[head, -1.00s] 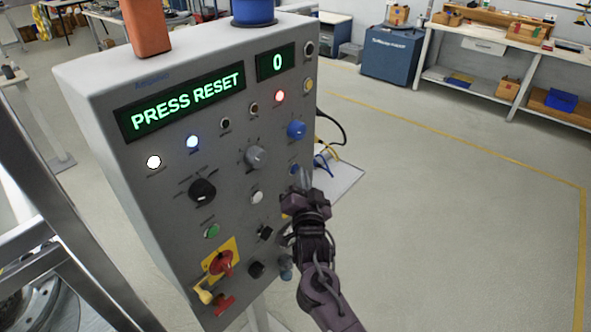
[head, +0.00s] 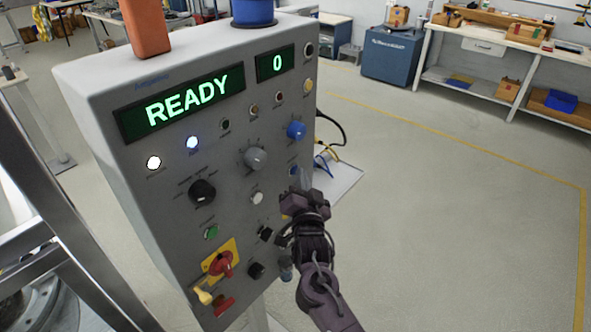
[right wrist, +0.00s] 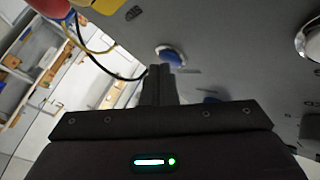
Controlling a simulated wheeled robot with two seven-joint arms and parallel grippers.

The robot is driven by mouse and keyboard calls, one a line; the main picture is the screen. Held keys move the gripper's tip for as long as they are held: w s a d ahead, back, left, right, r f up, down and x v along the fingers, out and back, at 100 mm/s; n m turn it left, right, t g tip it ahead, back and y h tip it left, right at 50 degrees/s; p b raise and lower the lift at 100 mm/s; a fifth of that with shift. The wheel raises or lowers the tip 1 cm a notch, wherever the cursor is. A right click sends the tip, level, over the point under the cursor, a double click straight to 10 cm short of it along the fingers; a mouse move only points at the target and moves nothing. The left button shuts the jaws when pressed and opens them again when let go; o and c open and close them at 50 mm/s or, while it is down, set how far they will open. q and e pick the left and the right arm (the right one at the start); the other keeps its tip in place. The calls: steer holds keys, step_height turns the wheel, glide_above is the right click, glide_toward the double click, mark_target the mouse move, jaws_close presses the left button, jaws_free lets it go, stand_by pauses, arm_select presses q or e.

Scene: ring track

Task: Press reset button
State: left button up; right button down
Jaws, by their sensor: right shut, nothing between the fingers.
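The grey control panel (head: 150,200) carries a green display (head: 180,105) that reads READY and a smaller one (head: 275,62) that reads 0. A small blue button (head: 293,170) sits low on the panel's right side, partly hidden by my right gripper (head: 302,176). I cannot read its label. In the right wrist view, a blue button (right wrist: 172,54) with a pale rim lies just beyond the tips of my right gripper (right wrist: 160,72). The fingers are shut and empty; I cannot tell whether they touch it. My left gripper is out of view.
A blue knob (head: 296,130), a grey dial (head: 256,157), a black selector (head: 202,191) and a red rotary switch (head: 222,263) sit on the panel. Cables (head: 328,165) hang behind its right edge. Open floor (head: 450,220) lies to the right.

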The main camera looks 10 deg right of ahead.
steer(key=shift+s+d, duration=0.35)
steer(key=shift+s, duration=0.15)
steer(key=shift+d+p, duration=0.1)
steer(key=shift+p, duration=0.2)
steer(key=s+d+p, duration=0.1)
steer(key=s, duration=0.1)
steer(key=s+d+p, duration=0.1)
steer(key=s+d, duration=0.1)
stand_by(0.7)
